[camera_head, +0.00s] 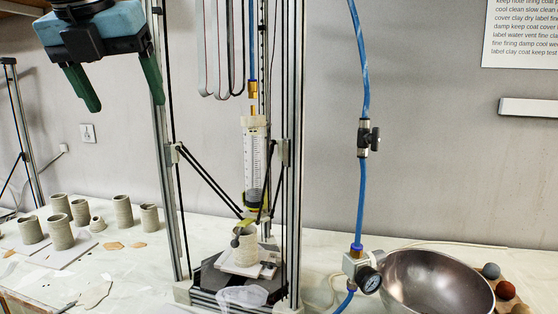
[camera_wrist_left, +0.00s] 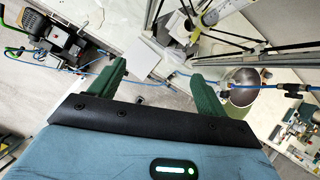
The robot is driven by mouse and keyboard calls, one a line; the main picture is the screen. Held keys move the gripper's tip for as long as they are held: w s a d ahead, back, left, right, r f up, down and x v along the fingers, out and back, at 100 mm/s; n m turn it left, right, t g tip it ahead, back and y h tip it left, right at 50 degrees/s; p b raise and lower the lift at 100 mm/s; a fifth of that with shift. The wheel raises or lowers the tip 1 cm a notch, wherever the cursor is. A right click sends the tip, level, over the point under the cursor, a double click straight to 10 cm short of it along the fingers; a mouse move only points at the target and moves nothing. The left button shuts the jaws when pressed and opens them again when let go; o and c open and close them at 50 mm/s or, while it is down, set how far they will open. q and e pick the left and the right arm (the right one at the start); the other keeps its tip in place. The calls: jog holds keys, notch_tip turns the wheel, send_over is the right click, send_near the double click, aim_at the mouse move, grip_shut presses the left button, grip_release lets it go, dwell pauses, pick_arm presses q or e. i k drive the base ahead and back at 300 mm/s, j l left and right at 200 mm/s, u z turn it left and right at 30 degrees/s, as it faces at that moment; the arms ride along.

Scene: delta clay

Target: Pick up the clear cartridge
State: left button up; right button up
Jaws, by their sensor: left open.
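The clear cartridge (camera_head: 254,165) stands upright inside the delta printer frame (camera_head: 293,190) in the head view, with measuring marks on its side and dark material low inside. A brass fitting and blue hose join its top; thin black arms meet near its lower end. My left gripper (camera_head: 125,104) is at the upper left, apart from the cartridge and left of the frame. Its green fingers are spread with nothing between them. In the left wrist view the gripper (camera_wrist_left: 158,70) is also open, and what looks like the cartridge (camera_wrist_left: 222,10) is at the top. My right gripper is not seen.
A pale clay piece (camera_head: 247,250) sits on the printer bed below the cartridge. Several clay cups (camera_head: 60,232) stand on the table at left. A blue air hose with a black valve (camera_head: 368,137), a pressure gauge (camera_head: 369,280) and a steel bowl (camera_head: 450,285) are at right.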

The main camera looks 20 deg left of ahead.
aim_at(253, 138)
jog(key=i+l, duration=0.2)
jog(key=i, duration=0.25)
jog(key=i+l, duration=0.2)
jog(key=i, duration=0.2)
